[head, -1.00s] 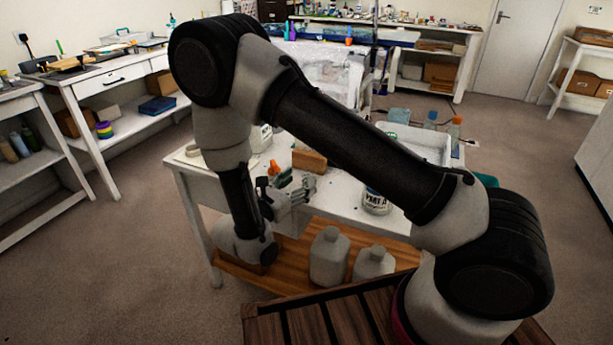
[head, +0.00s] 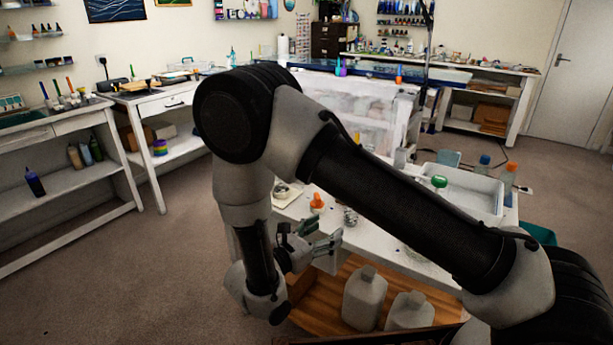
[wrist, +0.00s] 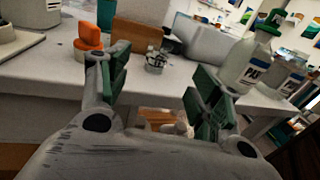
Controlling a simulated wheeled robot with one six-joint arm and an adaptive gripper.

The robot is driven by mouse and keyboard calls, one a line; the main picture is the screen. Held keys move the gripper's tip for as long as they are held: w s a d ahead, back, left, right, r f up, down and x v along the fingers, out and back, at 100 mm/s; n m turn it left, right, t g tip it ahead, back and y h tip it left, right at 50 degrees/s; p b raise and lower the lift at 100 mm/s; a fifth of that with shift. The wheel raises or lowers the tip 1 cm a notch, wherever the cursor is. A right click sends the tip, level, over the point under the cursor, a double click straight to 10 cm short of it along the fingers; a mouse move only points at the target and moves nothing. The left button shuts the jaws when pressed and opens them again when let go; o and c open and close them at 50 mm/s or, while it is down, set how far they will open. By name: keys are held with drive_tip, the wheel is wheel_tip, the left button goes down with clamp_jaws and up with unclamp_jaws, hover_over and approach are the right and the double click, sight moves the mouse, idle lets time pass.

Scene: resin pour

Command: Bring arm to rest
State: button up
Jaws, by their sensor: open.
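My gripper (head: 325,238) hangs in front of the white worktable (head: 375,245), at its near left edge in the head view. Its green-padded fingers are spread apart. In the wrist view my gripper (wrist: 158,85) is open, with nothing between the fingertips. My arm is folded, with its elbow raised high and the forearm pointing down. Its upper link crosses in front of the table and hides part of the tabletop.
An orange-topped container (head: 317,203) and a white tray (head: 470,195) stand on the table. White jugs (head: 364,298) stand on the wooden lower shelf (head: 318,300). A green-capped bottle (wrist: 255,60) shows in the wrist view. Open floor (head: 130,270) lies at left.

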drive_tip(key=s+d+r+m+g+y, duration=0.1)
drive_tip(key=s+d+r+m+g, duration=0.5)
drive_tip(key=s+d+m+g, duration=0.5)
drive_tip(key=s+d+r+m+t+y, duration=0.1)
drive_tip(key=s+d+r+m+y, duration=0.2)
drive_tip(key=r, duration=0.4)
drive_tip(key=s+d+r+m+t+y, duration=0.1)
drive_tip(key=s+d+r+m+y, duration=0.2)
drive_tip(key=d+r+m+y, duration=0.2)
drive_tip(key=s+d+r+m+t+y, duration=0.1)
drive_tip(key=s+d+r+m+y, duration=0.2)
drive_tip(key=d+r+m, duration=0.4)
wheel_tip(320, 180, up, 3)
drive_tip(key=shift+d+f+t+y, duration=0.2)
drive_tip(key=shift+d+t+y, duration=0.2)
drive_tip(key=shift+d+y, duration=0.3)
drive_tip(key=shift+s, duration=0.1)
